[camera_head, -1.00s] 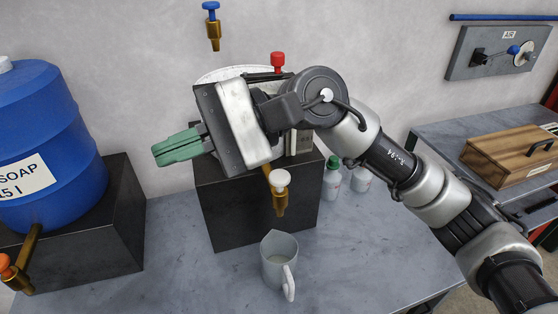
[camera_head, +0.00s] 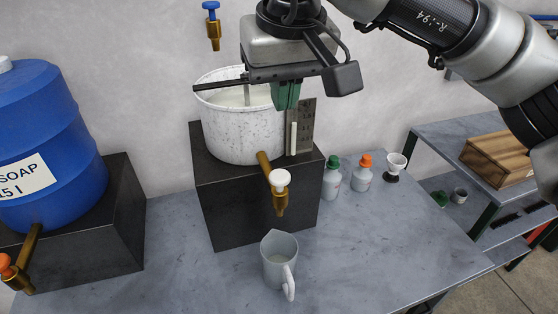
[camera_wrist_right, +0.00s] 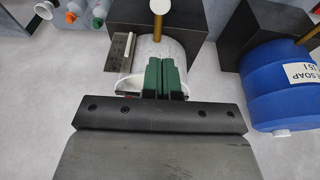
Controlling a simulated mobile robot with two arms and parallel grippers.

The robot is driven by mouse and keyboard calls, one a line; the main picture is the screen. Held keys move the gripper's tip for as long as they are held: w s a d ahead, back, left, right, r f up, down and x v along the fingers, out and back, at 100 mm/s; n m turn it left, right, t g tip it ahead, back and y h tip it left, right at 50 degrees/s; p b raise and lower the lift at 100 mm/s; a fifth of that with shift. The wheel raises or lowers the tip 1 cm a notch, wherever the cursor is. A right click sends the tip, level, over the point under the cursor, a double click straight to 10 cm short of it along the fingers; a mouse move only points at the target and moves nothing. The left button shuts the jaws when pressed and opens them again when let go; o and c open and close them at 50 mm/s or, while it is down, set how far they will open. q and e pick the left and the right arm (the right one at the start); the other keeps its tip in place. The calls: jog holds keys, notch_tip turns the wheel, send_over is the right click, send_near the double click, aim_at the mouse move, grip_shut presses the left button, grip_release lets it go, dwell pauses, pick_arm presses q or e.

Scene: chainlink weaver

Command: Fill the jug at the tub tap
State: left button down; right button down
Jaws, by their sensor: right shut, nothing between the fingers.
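The grey-white jug (camera_head: 279,262) stands upright on the bench, its handle toward the front right. A little pale content seems to show inside it. The white tub (camera_head: 240,130) sits on a black block behind. Its brass tap (camera_head: 279,192) with a white knob sticks out above the jug, slightly behind its mouth. My right gripper (camera_head: 285,96) has green fingers, shut and empty, pointing down at the tub's right rim. In the right wrist view the fingers (camera_wrist_right: 164,80) overlap the white tub (camera_wrist_right: 150,55). My left gripper is not in view.
A blue soap barrel (camera_head: 45,145) with an orange-knobbed tap (camera_head: 12,270) stands at left. A blue-knobbed tap (camera_head: 212,25) is on the wall. Small bottles (camera_head: 362,173) stand right of the block (camera_head: 255,205). The bench's right front is clear.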

aim_at(279, 177)
jog(key=shift+f, duration=0.1)
jog(key=p+x, duration=0.1)
jog(key=x, duration=0.3)
jog(key=p+x, duration=0.2)
jog(key=x, duration=0.2)
jog(key=s+p+x, duration=0.1)
jog(key=p+x, duration=0.1)
jog(key=x, duration=0.2)
jog(key=shift+w+d+f, duration=0.1)
jog(key=shift+f, duration=0.9)
jog(key=f+b, duration=0.2)
jog(key=b, duration=0.1)
jog(key=shift+b, duration=0.35)
jog(key=shift+f, duration=0.1)
jog(key=shift+s, duration=0.2)
